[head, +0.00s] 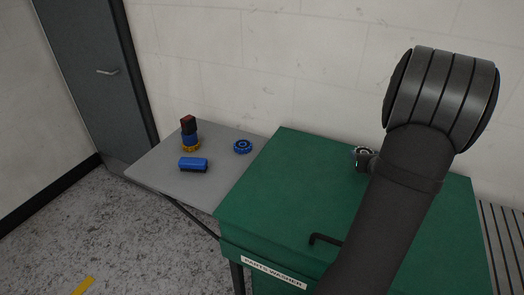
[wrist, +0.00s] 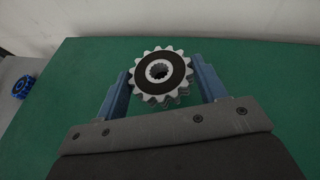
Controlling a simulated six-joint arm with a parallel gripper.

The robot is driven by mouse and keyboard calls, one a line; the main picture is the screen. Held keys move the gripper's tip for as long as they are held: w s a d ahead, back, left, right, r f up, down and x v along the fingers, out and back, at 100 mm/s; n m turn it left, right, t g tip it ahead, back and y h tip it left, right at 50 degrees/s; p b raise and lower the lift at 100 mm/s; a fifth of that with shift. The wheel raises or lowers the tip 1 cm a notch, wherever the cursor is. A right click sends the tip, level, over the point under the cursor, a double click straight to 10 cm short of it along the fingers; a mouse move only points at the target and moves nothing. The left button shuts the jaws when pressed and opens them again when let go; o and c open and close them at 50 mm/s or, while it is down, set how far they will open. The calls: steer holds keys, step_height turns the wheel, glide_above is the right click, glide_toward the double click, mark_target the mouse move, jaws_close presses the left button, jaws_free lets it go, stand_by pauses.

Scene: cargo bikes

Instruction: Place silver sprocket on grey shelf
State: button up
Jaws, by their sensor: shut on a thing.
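The silver sprocket (wrist: 160,74), toothed with a black ring face and a splined centre hole, sits between the two blue fingers of my gripper (wrist: 162,84) in the wrist view. My gripper is shut on it, over the green top. In the head view the sprocket (head: 363,151) shows only in part at the far side of the green top, with my arm hiding most of the gripper. I cannot tell if it touches the green surface. The grey shelf (head: 222,132) stands left of the green parts washer, with a clear patch at its front right.
The green parts washer (head: 270,180) has a black handle (head: 324,240) in front. A wall runs behind both.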

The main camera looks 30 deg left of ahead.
steer(key=w+a+r+n+g+y, duration=0.1)
steer(key=a, duration=0.5)
steer(key=w+a+r+n+g+y, duration=0.1)
steer(key=w+a+n+y, duration=0.1)
steer(key=a, duration=0.4)
steer(key=w+a+r+n+g+y, duration=0.1)
steer(key=w+a+n+y, duration=0.1)
steer(key=a, duration=0.4)
steer(key=shift+w+a, duration=0.15)
steer(key=w+a+r+n+g+y, duration=0.15)
steer(key=a+n+g, duration=0.25)
steer(key=a, duration=0.9)
steer(key=n+g+y, duration=0.2)
steer(key=n+g, duration=0.3)
glide_above(215, 135)
step_height(215, 135, down, 8)
steer(key=shift+w+r, duration=0.1)
steer(key=shift+r, duration=0.05)
steer(key=shift+a+f, duration=0.2)
steer(key=shift+f, duration=1.9)
steer(key=shift+f, duration=0.1)
